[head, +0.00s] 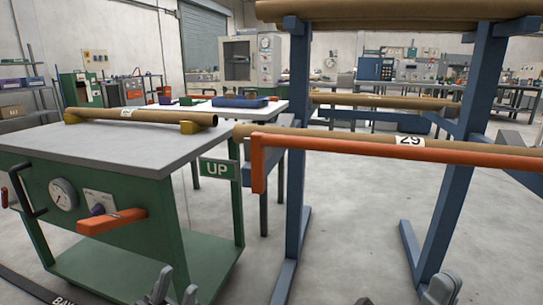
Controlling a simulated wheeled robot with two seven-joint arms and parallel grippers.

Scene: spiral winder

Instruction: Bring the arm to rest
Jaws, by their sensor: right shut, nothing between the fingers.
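A shorter orange lever (112,221) sticks out from the front of the green machine (150,230), pointing right. My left gripper (172,288) shows at the bottom edge, left of centre, mostly cut off; its jaw opening is unclear. My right gripper (441,289) shows at the bottom right, shut and empty. Both are apart from the orange parts.
A brown tube (120,116) rests on yellow blocks on the machine's grey top (100,147). A blue rack (295,190) with more tubes stands at the right. A black handle (25,188) and a gauge (63,194) are on the machine. Bare floor (345,245) lies between the rack legs.

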